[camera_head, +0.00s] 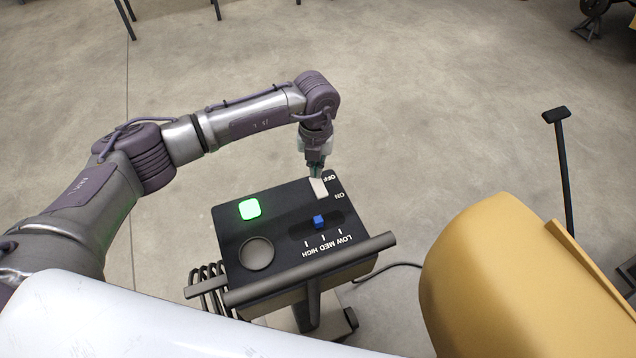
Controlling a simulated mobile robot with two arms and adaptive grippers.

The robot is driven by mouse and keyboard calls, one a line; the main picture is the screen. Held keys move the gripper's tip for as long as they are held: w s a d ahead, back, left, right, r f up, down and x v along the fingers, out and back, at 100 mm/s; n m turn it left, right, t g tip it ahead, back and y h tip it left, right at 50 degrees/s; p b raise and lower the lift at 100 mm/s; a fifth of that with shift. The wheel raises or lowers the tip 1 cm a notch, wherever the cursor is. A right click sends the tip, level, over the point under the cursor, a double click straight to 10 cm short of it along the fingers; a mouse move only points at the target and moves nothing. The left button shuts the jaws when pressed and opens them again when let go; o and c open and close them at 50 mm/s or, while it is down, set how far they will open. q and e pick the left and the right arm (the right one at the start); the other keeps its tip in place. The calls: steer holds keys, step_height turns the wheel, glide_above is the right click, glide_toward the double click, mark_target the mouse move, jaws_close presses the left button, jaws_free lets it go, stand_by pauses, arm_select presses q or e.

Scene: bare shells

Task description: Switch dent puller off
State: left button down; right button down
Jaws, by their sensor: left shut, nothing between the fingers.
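The dent puller (285,205) is a black box with a sloped control panel, below the middle of the head view. A pale rocker switch (319,188) sits at its upper right edge, between the OFF and ON labels. A green light (250,208) glows at the panel's upper left. A blue slider knob (319,221) stands near MED, on a LOW, MED, HIGH scale. A round dark dial (257,253) is at the lower left. My left gripper (316,173) is shut and empty, its fingertips at the switch's OFF end; whether they touch it is unclear. My right gripper is not in view.
A bar handle (312,268) crosses the near side of the box. Coiled cable (207,288) hangs at its left. A large yellow panel (520,275) stands at the right, and a white curved surface (130,325) fills the near left.

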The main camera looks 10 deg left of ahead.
mark_target(316, 180)
arm_select(q)
steer(key=shift+f, duration=0.2)
stand_by(0.4)
steer(key=shift+f+b, duration=1)
stand_by(0.3)
steer(key=shift+r+p, duration=2.05)
steer(key=shift+r, duration=1.5)
steer(key=shift+s+f, duration=0.1)
steer(key=shift+f, duration=0.05)
